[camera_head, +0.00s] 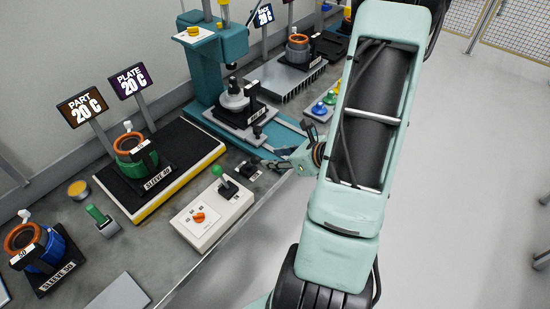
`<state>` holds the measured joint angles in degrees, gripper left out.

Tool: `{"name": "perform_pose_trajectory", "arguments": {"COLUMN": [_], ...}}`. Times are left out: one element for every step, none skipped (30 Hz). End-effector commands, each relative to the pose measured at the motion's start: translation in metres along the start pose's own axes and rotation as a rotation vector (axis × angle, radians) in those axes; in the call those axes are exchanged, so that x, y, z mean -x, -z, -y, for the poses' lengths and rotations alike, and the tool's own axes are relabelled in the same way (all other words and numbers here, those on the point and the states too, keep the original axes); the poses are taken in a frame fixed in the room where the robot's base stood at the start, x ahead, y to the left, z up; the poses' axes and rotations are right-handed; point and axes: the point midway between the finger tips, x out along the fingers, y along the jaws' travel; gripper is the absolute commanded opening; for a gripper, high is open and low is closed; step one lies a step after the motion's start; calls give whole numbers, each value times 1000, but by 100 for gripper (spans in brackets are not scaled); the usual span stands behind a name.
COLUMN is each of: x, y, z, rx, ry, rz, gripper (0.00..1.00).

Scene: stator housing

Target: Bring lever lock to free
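No part in view is readable as the lever lock. A white control box (213,215) on the bench has a green-knobbed lever (225,186) standing up at its back and an orange knob (199,217) on its top face. A small dark part with a white label (249,170) sits just right of the box. My gripper (262,162) is dark and small in the view, low over the bench by that labelled part, at the foot of the teal press. Its fingertips blend into the dark parts there, so their opening and any contact are unclear.
The teal press (205,65) stands behind my gripper. Left of the control box, a heating plate (160,172) with a yellow edge bears a green sleeve (136,160). A blue sleeve (42,252) stands further left.

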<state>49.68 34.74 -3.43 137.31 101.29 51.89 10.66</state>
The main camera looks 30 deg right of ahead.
Motion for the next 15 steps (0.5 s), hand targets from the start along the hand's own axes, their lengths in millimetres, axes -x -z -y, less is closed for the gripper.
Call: {"name": "perform_pose_trajectory", "arguments": {"x": [-4,-6,-9,-12,-14,-17,-20,-22,-26,-28,-30,-34,-36,-38,-42], "y": [1,1,1,1,1,1,1,1,2,2,2,2,2,1,1], "z": [0,0,0,0,0,-1,-1,-1,-1,-1,-1,0,0,0,0], "rx": [2,2,3,3,3,3,3,3,4,4,4,4,4,5,5], "ry": [-1,-1,-1,-2,-2,-2,-2,-3,-3,-3,-3,-2,-1,-1,-2], "rz": [0,0,0,0,0,1,1,0,0,-1,-1,-1,-1,0,0], "gripper": [34,34,34,34,34,34,34,34,34,34,34,34,34,34,34]}}
